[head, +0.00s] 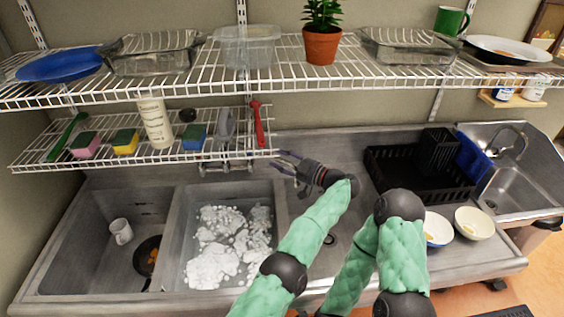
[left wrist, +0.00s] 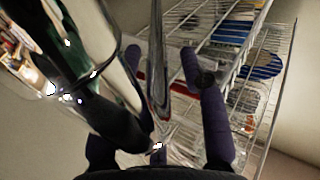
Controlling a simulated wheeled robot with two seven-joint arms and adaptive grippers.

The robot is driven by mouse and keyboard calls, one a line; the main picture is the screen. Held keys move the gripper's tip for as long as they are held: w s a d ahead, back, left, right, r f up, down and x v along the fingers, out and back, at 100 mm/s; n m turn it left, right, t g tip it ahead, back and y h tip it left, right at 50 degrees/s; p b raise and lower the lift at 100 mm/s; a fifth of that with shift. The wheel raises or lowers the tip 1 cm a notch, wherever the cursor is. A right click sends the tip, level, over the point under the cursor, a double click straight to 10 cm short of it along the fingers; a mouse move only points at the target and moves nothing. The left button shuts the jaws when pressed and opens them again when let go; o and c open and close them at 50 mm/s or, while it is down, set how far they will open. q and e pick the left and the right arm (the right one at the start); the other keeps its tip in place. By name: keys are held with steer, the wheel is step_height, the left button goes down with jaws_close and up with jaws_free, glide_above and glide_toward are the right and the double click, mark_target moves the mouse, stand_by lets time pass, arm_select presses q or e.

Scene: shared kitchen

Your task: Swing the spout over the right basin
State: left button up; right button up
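The wall faucet (head: 226,165) sits behind the sink, under the lower wire shelf; its spout is hard to make out in the head view. The right basin (head: 176,255) holds water with white foam. The left basin (head: 62,255) holds a mug and a dark pan. My left gripper (head: 281,161) is right of the faucet, behind the right basin's back right corner, fingers spread. In the left wrist view a chrome tube (left wrist: 157,75), apparently the spout, runs between my left gripper's spread fingers (left wrist: 161,52); contact cannot be told. My right gripper is out of view.
The lower wire shelf (head: 70,163) with sponges, bottle and brush overhangs the faucet. A black dish rack (head: 400,180) stands on the right drainboard, with two bowls (head: 474,223) in front. A small corner sink (head: 515,188) is far right.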

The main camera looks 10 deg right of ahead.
arm_select(q)
steer(key=shift+f, duration=0.25)
